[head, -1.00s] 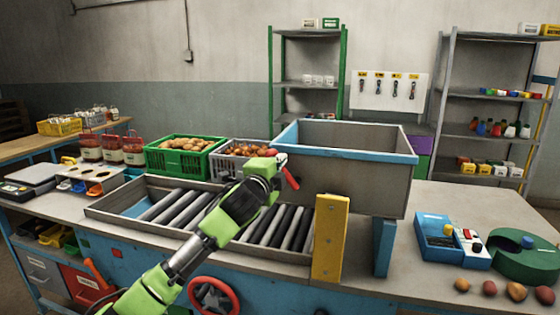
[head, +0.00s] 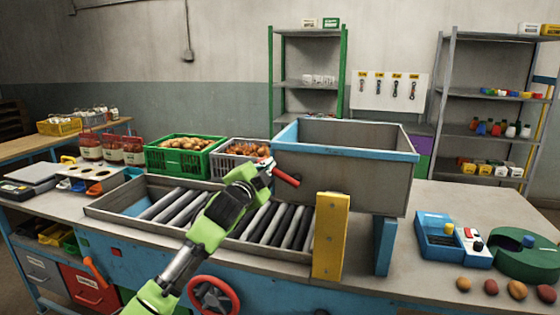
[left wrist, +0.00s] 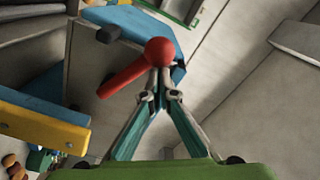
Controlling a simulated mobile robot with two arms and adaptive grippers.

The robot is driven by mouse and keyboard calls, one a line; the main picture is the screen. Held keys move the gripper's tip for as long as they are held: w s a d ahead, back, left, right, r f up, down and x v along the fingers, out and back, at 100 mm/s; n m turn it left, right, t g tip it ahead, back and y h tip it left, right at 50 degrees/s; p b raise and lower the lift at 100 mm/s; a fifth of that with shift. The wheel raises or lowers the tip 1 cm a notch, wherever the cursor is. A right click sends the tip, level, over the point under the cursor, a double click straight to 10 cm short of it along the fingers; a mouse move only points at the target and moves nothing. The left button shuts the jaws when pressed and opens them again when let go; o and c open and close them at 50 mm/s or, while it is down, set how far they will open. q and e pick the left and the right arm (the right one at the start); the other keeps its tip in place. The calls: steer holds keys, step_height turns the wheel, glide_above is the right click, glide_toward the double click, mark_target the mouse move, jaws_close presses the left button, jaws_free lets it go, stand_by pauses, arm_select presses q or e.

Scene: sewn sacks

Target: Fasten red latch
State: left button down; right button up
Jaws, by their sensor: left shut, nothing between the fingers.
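The red latch (head: 286,178) is on the left side of the grey hopper with the blue rim (head: 345,151). Its bar slants down to the right in the head view. In the left wrist view its red ball end (left wrist: 159,51) is at the fingertips, and its bar (left wrist: 123,80) points down and to the left. My left gripper (head: 268,166) is shut and empty at the latch. Its fingertips (left wrist: 160,78) overlap the ball's lower edge in the picture; I cannot tell whether they touch it. My right gripper is not in view.
A yellow post (head: 331,235) stands at the front, right of the roller tray (head: 110,213). A green crate (head: 185,157) and a grey crate (head: 222,168) stand behind the tray. A blue box (head: 437,240) and green ring (head: 525,258) are at right.

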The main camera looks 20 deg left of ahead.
arm_select(q)
steer(key=shift+a+f+n+b, duration=0.2)
steer(key=shift+a+f+n, duration=0.15)
steer(key=shift+f+n, duration=0.5)
steer(key=shift+a+f+n+b, duration=0.15)
steer(key=shift+a+f+n, duration=0.3)
steer(key=shift+n, duration=0.65)
steer(key=shift+a+f+n+b, duration=0.2)
steer(key=shift+a+f+n, duration=0.1)
steer(key=shift+f+n, duration=0.55)
steer(key=shift+r, duration=0.1)
